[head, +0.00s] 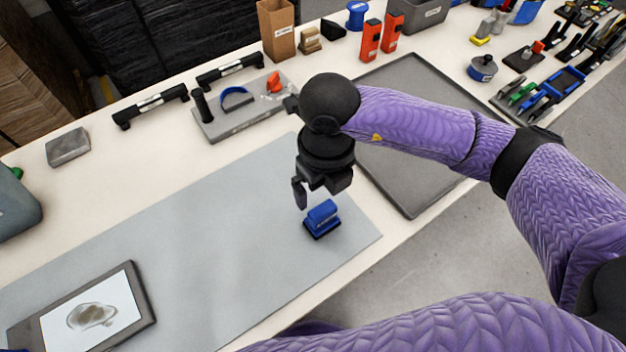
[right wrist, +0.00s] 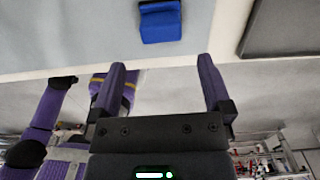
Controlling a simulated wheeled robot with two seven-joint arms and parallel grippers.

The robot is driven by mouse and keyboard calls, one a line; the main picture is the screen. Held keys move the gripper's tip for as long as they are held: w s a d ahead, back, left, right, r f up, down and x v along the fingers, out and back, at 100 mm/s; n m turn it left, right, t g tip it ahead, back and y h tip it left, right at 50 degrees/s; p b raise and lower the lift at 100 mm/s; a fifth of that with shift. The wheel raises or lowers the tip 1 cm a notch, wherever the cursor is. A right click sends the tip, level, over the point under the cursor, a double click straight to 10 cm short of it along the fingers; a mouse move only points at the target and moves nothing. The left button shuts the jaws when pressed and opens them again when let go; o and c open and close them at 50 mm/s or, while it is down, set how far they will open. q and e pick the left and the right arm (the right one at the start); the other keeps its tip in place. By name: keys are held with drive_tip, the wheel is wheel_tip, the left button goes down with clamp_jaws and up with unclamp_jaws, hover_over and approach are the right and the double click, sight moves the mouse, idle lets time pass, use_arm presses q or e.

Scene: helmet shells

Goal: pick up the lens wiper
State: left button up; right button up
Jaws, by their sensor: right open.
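The lens wiper (head: 322,216) is a small blue block with a dark base. It sits on the grey mat, near the mat's right end. My right gripper (head: 319,193) is open and empty, just above and behind the wiper in the head view. In the right wrist view, the blue wiper (right wrist: 160,26) lies beyond the fingertips of the open gripper (right wrist: 162,68), roughly centred between them, with a gap. My left gripper is not in view.
The grey mat (head: 190,230) is mostly bare, with a framed tablet (head: 140,300) at its lower left. A dark tray (head: 415,90) lies to the right under my right arm. A grey tool board (head: 215,130) and black handles (head: 150,105) stand behind. The table's front edge is close to the wiper.

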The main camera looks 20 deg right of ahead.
sight(321, 208)
drive_tip(key=f, duration=0.1)
drive_tip(key=f+b, duration=0.1)
drive_tip(key=f, duration=0.3)
drive_tip(key=shift+s+b, duration=0.3)
drive_tip(key=shift+b, duration=0.05)
drive_tip(key=f, duration=0.1)
drive_tip(key=f+b, duration=0.1)
drive_tip(key=f, duration=0.2)
drive_tip(key=shift+w+f+b, duration=0.3)
drive_tip(key=shift+w+b, duration=0.05)
drive_tip(key=shift+f, duration=0.15)
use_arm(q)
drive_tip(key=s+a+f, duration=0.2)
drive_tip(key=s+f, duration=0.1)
use_arm(e)
drive_tip(key=shift+c, duration=1.2)
drive_tip(key=c, duration=0.7)
drive_tip(key=shift+c, duration=0.5)
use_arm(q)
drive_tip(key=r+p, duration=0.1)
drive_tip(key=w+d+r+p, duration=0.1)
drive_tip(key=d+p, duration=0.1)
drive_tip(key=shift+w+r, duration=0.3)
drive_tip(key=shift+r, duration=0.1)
use_arm(e)
wheel_tip(321, 208, up, 10)
drive_tip(key=shift+r, duration=0.1)
